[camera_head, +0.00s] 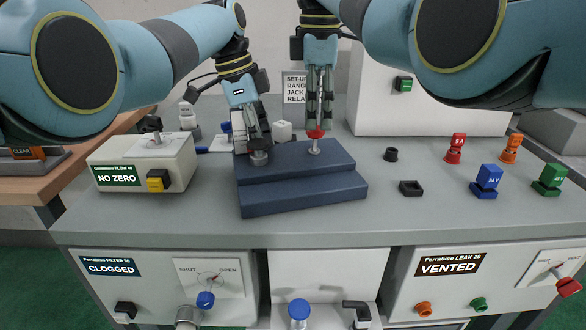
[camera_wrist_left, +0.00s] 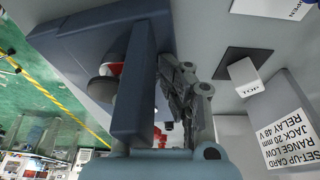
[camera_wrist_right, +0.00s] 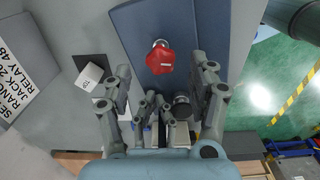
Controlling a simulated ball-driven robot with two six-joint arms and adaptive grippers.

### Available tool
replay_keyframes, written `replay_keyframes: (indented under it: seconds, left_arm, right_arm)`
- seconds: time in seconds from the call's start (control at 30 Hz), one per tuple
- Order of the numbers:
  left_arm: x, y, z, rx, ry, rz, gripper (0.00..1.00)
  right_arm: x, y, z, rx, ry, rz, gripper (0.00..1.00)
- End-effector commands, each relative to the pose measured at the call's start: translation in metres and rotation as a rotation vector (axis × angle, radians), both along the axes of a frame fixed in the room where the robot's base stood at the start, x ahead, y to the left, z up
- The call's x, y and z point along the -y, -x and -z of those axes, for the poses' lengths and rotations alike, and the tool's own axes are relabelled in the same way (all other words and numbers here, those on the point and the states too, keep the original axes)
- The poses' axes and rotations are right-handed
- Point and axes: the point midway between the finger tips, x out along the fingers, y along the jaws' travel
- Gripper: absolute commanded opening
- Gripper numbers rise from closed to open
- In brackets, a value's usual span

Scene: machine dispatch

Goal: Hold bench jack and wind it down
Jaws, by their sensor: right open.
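The bench jack is a dark blue stepped block (camera_head: 300,190) on the grey bench. It also shows in the left wrist view (camera_wrist_left: 90,45) and right wrist view (camera_wrist_right: 185,30). A red star knob (camera_wrist_right: 160,58) stands on a short post on its top. My right gripper (camera_head: 315,128) points down over the red knob; its fingers (camera_wrist_right: 163,75) are spread and empty. My left gripper (camera_head: 257,140) reaches down at the block's left end, by a dark round knob (camera_head: 258,154). Its fingers (camera_wrist_left: 180,90) are partly hidden, so I cannot tell whether they grip anything.
A cream box marked NO ZERO (camera_head: 140,165) stands left of the block. A white cube (camera_head: 283,131) and a sign card (camera_head: 294,87) are behind it. A black square socket (camera_head: 411,188) and red (camera_head: 455,148), blue (camera_head: 486,180) and green (camera_head: 549,179) pieces stand right.

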Motion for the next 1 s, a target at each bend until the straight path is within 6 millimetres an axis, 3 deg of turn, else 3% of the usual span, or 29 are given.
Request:
replay_keyframes:
  seconds: [0.17, 0.6, 1.0]
  left_arm:
    - [-0.001, 0.004, 0.007, -0.015, -0.003, 0.001, 0.0]
    - [-0.001, 0.004, 0.005, -0.015, -0.003, 0.001, 0.0]
    - [0.0, 0.002, -0.031, -0.006, -0.001, 0.001, 0.0]
  right_arm:
    - [0.0, 0.0, -0.013, 0.0, 0.0, 0.0, 0.59]
    - [0.0, 0.0, -0.015, 0.0, 0.0, 0.0, 0.59]
    - [0.0, 0.0, -0.049, 0.006, 0.0, 0.0, 0.59]
